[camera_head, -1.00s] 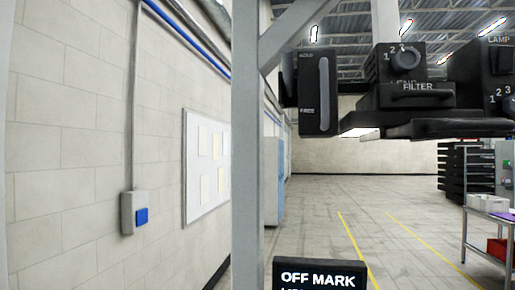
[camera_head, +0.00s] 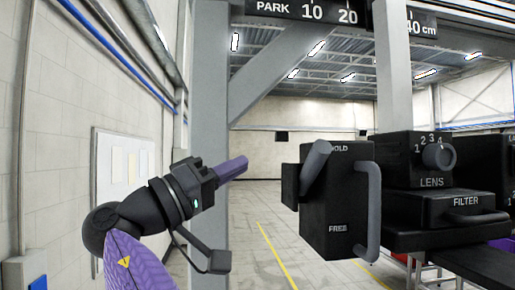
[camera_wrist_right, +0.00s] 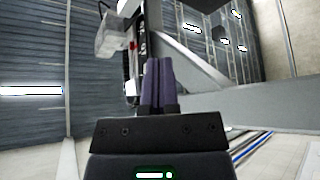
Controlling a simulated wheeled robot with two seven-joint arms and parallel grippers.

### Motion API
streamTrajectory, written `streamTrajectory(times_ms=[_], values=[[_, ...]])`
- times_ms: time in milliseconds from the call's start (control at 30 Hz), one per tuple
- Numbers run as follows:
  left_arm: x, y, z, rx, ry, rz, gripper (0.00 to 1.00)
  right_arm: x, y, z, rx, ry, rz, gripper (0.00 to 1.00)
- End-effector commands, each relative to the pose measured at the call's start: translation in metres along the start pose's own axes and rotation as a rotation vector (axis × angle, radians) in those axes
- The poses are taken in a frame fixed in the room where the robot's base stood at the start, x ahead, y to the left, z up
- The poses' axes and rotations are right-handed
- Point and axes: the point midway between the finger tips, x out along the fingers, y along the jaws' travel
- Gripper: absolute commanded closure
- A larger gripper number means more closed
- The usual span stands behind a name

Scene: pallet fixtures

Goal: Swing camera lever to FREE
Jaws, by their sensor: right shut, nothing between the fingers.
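The black camera head box (camera_head: 338,200) hangs right of centre in the head view, with HOLD printed at its top and FREE near its bottom. A thick grey lever (camera_head: 315,160) sticks out from its upper front, close to the HOLD mark. A grey loop handle (camera_head: 374,205) runs down its right side. The closed fingers also show in the right wrist view (camera_wrist_right: 159,85).
Right of the box are a LENS block with a knob (camera_head: 438,156) and a FILTER drawer (camera_head: 455,208). A grey post (camera_head: 208,110) stands behind my gripper. A scale beam with PARK, 10 and 20 (camera_head: 300,10) crosses above. Floor shows open below left of the box.

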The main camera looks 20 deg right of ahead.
Motion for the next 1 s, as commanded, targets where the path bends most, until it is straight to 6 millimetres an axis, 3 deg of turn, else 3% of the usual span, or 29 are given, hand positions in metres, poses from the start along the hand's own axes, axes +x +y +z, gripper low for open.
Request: streamTrajectory(times_ms=[33,100,467,567,933,1000], values=[[-0.006,0.0,-0.001,0.0,0.0,0.0,0.41,0.003,0.016,-0.005,0.022,-0.015,0.022,1.0],[-0.007,0.0,-0.001,-0.001,0.001,0.0,0.41,0.004,0.027,-0.005,0.04,-0.029,0.042,1.0],[-0.007,0.004,0.0,-0.003,-0.001,0.006,0.41,0.006,0.028,-0.004,0.043,-0.033,0.046,1.0],[-0.011,0.004,0.0,-0.003,-0.001,0.006,0.41,0.018,0.028,-0.004,0.043,-0.035,0.045,1.0],[-0.046,0.003,-0.004,-0.002,-0.001,0.006,0.41,0.1,0.034,-0.004,0.041,-0.035,0.046,1.0],[-0.048,0.002,-0.004,-0.002,-0.001,0.005,0.41,0.104,0.032,0.002,0.043,-0.031,0.045,1.0]])
